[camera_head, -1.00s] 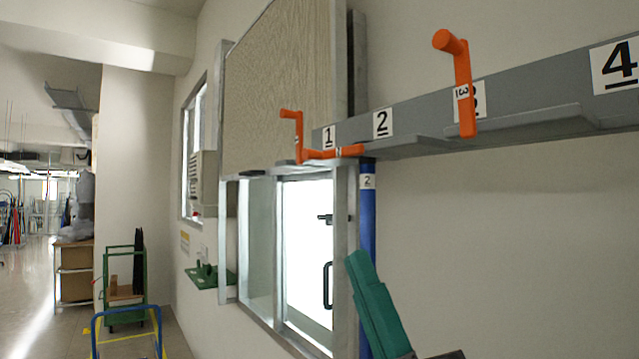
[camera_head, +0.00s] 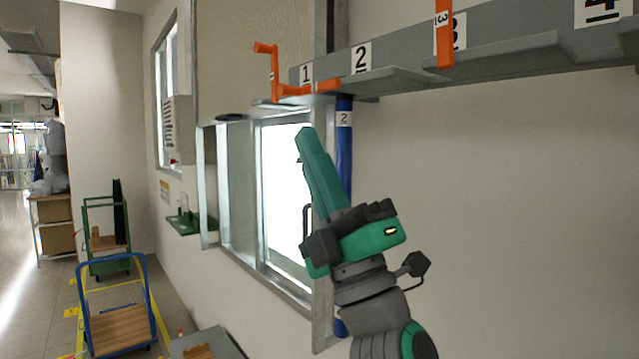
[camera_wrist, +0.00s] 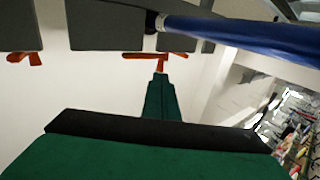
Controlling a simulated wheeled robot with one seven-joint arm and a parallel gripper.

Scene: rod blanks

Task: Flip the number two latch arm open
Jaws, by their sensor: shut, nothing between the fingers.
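The orange number two latch arm (camera_head: 327,86) lies flat across the front of the grey rail, below the 1 and 2 labels. Its left end overlaps the upright orange number one arm (camera_head: 273,66) in the picture. A blue rod (camera_head: 344,150) with a 2 tag hangs upright below it. My gripper (camera_head: 304,131) is shut and empty, its teal fingers pointing up, with the tips below the latch arm and left of the rod. In the wrist view, the fingertips (camera_wrist: 160,75) show close to an orange arm (camera_wrist: 145,56); contact cannot be told.
The grey rail (camera_head: 510,50) runs along the wall to the right, with another upright orange arm (camera_head: 444,35) at label 3. A bright window (camera_head: 282,190) is behind my gripper. A blue cart (camera_head: 120,335) stands low left. The wall right of the rod is clear.

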